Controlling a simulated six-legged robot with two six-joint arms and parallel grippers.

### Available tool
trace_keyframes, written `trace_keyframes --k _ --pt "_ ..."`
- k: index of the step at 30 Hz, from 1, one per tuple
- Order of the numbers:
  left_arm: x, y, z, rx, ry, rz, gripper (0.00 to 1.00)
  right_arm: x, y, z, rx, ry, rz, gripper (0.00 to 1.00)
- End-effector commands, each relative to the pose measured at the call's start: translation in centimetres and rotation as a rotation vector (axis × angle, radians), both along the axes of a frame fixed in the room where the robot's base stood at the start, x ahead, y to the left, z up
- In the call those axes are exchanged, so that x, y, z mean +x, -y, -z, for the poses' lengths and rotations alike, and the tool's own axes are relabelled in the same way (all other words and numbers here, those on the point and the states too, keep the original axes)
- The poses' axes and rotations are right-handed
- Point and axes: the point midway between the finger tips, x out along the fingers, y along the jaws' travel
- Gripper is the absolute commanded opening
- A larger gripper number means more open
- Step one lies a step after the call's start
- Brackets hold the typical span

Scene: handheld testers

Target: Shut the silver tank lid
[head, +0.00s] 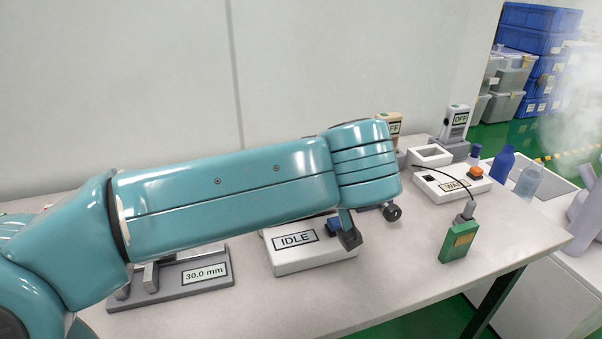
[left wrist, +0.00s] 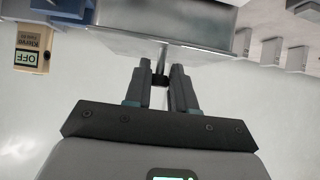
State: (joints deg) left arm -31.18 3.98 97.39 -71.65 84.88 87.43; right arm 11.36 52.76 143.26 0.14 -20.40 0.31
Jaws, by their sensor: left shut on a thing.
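In the left wrist view, a shiny silver box-like body (left wrist: 190,18), which looks like the silver tank, fills the top of the picture. A thin handle rod with a dark grip (left wrist: 159,79) reaches from it to between my fingers. My left gripper (left wrist: 161,72) is shut on this handle. I cannot tell how far open the lid is. In the head view, my left arm crosses the table and hides the tank almost wholly. My right gripper is not in view.
A white IDLE tester (head: 310,255) and a grey 30.0 mm gauge stand (head: 205,277) sit in front of my arm. A green device (head: 458,243) with a cable and a white tester with an orange button (head: 475,173) stand right. The front right tabletop is clear.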

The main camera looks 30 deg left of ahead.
Motion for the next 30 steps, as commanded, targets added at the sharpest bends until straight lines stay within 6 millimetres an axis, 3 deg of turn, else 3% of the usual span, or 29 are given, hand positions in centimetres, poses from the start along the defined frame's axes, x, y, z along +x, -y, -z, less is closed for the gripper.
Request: trace_keyframes --k 2,3,5,6,17,30 --pt "-0.2 0.2 0.8 -0.005 -0.024 0.000 0.00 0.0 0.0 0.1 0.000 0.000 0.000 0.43" --pt "-0.2 0.2 0.8 -0.005 -0.024 -0.001 0.28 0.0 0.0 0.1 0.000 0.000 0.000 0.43" --pt "-0.2 0.2 0.8 -0.006 -0.023 -0.001 0.47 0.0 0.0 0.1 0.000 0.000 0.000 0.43" --pt "-0.2 0.2 0.8 -0.006 -0.021 -0.001 0.49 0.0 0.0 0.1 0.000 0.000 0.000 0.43" --pt "-0.4 0.6 -0.1 -0.007 -0.014 0.001 0.49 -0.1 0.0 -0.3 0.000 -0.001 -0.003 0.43" --pt "-5.8 7.4 -6.6 -0.006 -0.013 0.005 0.49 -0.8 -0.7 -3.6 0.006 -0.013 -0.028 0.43"
